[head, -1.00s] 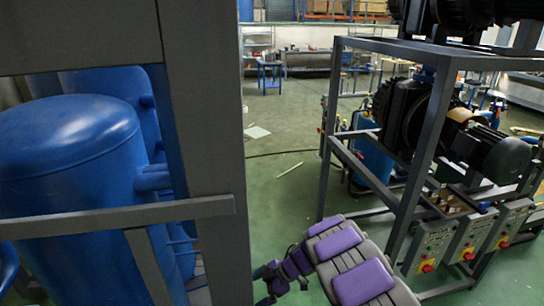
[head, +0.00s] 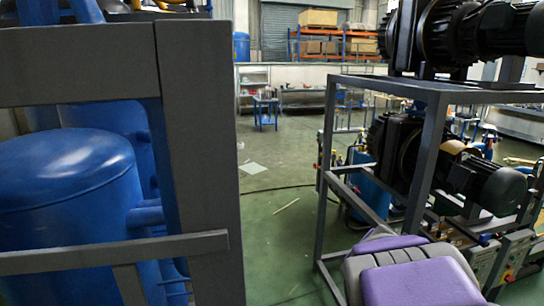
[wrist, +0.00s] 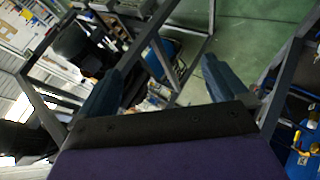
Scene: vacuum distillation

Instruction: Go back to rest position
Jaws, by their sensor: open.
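My gripper (wrist: 162,68) shows in the wrist view with its two dark blue fingers spread apart and nothing between them. The green floor and grey frame bars lie beyond the fingers. In the head view only the purple and grey links of my arm show at the bottom right, in front of the pump frame. The gripper itself is out of the head view.
A grey steel frame (head: 200,150) with a blue tank (head: 65,175) stands close on the left. A grey pump frame (head: 432,160) with black pumps (head: 400,150) and control boxes (head: 518,255) stands on the right. Green floor (head: 275,235) is free between them.

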